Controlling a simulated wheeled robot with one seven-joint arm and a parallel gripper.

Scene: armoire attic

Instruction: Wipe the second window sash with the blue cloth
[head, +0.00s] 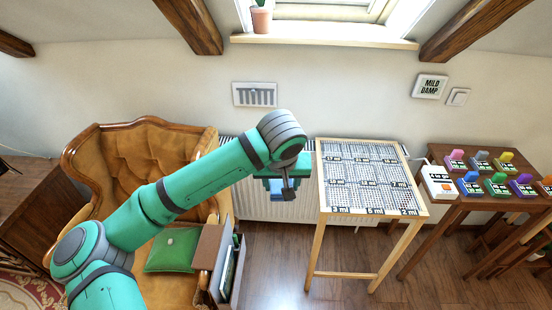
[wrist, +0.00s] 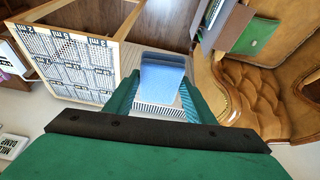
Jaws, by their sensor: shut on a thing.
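My gripper (head: 284,190) is in front of the wall, left of the grid-topped table. In the wrist view its fingers (wrist: 161,98) are shut on the blue cloth (wrist: 162,76), which looks like a folded block. In the head view the cloth is mostly hidden by my gripper. The window (head: 338,12) is at the top of the head view, above and apart from my gripper. Only its lower part shows, with a pale frame and sill (head: 325,41). I cannot tell which sash is the second.
A potted plant (head: 261,18) stands on the sill's left end. The grid-topped table (head: 322,190) is right of my gripper, and a leather armchair (head: 120,150) is left. A radiator (head: 262,209) is behind. A dark table (head: 440,215) with several coloured tools stands at right. Sloping beams flank the window.

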